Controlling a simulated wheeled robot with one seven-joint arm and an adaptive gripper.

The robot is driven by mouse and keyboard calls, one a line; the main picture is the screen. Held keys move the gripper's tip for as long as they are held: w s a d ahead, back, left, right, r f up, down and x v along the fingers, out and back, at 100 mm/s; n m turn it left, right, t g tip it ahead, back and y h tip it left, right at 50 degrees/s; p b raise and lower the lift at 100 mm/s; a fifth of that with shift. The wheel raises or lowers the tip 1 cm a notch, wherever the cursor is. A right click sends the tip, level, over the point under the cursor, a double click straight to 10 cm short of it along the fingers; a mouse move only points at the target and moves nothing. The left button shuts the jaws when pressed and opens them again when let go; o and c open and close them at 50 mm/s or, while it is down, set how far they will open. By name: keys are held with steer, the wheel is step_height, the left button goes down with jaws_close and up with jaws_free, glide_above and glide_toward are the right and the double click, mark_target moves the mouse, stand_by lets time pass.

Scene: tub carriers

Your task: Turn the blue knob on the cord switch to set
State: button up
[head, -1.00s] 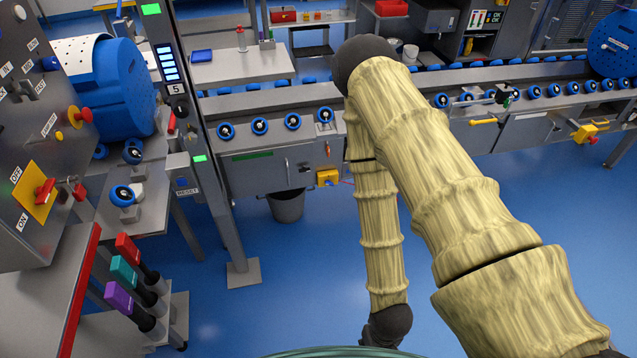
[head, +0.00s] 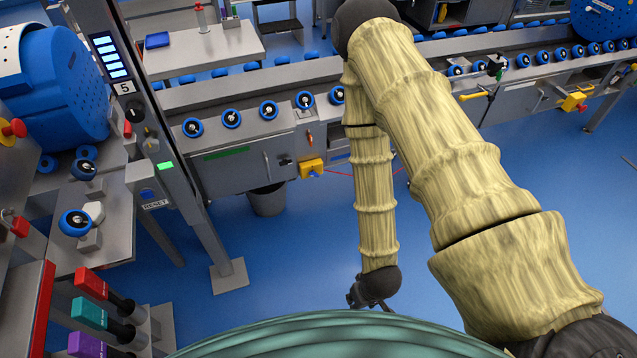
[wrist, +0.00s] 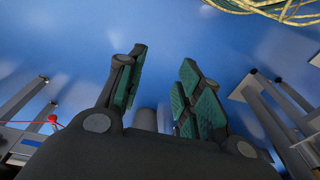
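The cord switch (head: 311,168) is a small yellow box on the front of the grey conveyor, left of my arm in the head view. A thin red cord runs from it to the right, passing behind my arm. A small blue spot shows on its lower face; it is too small to read the knob's setting. My gripper (head: 371,303) hangs low at the end of my forearm, well apart from the switch and nearer to me. In the wrist view my gripper (wrist: 163,62) is open and empty, its green-padded fingers spread over blue floor.
Blue rollers line the conveyor (head: 240,95). A grey post (head: 185,170) with a RESET button stands to the left. Red, teal and purple handles (head: 90,312) stick out at lower left. A dark bucket (head: 267,200) stands under the conveyor. Another yellow box (head: 574,102) is at right. Open floor lies between.

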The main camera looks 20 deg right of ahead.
steer(key=w+f+n+t+b, duration=0.1)
steer(key=w+f+t+b, duration=0.1)
steer(key=w+f+b, duration=0.5)
steer(key=w+f+n+t+b, duration=0.15)
steer(key=w+f+b, duration=0.25)
steer(key=w, duration=0.4)
steer(key=n+t+b, duration=0.5)
steer(key=t+b, duration=0.7)
steer(key=b, duration=1.8)
glide_toward(315, 176)
steer(key=shift+t, duration=0.45)
steer(key=shift+w+a+f+b, duration=0.15)
steer(key=shift+w+b, duration=0.55)
steer(key=shift+w, duration=0.85)
steer(key=shift+w+d+f+b, duration=0.15)
steer(key=shift+w+b, duration=0.55)
steer(key=shift+w, duration=0.85)
steer(key=shift+w+a+f+b, duration=0.15)
steer(key=shift+w+b, duration=0.55)
steer(key=shift+w, duration=0.85)
